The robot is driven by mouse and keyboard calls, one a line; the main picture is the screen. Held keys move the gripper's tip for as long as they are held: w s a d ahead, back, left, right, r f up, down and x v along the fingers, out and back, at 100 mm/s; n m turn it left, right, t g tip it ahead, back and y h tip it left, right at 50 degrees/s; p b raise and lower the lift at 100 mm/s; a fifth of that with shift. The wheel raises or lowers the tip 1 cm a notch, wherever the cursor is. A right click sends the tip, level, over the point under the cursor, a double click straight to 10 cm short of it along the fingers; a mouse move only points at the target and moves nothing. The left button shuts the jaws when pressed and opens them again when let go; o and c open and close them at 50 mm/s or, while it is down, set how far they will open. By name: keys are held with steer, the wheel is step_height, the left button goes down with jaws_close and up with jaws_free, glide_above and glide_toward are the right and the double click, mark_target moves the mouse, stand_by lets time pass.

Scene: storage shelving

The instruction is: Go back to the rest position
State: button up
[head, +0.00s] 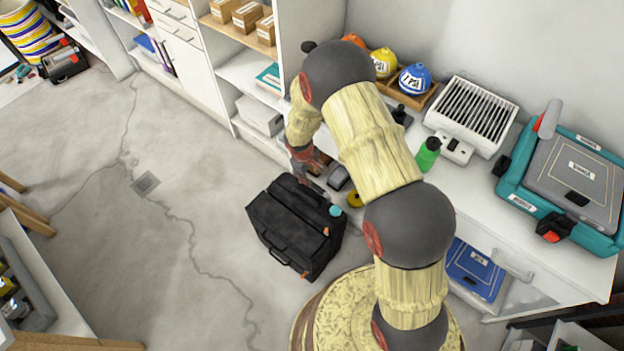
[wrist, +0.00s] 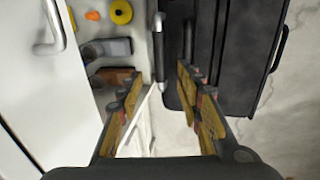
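My gripper (head: 306,164) is low beside the front of the white cabinet, just behind the black bag (head: 280,250), with the arm bent down over them. In the wrist view my gripper (wrist: 160,75) has its two fingers apart, with no object clearly held between them. A dark bar-like handle (wrist: 159,50) shows beyond the gap between the fingertips. The black bag (wrist: 243,45) lies to the right of the fingers there. In the head view my arm partly hides the area around the gripper.
A yellow roll (wrist: 121,12) and a grey item (wrist: 115,47) lie left of the fingers, beside a white panel with a handle (wrist: 50,30). The counter holds a green bottle (head: 428,154), a white slatted device (head: 472,112) and a teal case (head: 570,180).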

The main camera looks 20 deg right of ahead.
steer(key=shift+s+a+r, duration=0.1)
steer(key=shift+r, duration=0.65)
steer(key=s+d+r+m+g, duration=0.2)
steer(key=s+r, duration=0.1)
steer(key=s, duration=0.6)
steer(key=s+r+m+t, duration=0.1)
steer(key=s+r, duration=0.5)
steer(key=r, duration=0.8)
steer(key=s+r+m+t+y, duration=0.1)
steer(key=s+r, duration=0.6)
steer(key=r, duration=0.7)
steer(key=s+r+m+t, duration=0.3)
steer(key=s+r, duration=0.3)
steer(key=r, duration=0.8)
steer(key=shift+s+d+r+t+y, duration=0.25)
steer(key=shift+t+y, duration=0.15)
steer(key=shift+t, duration=0.3)
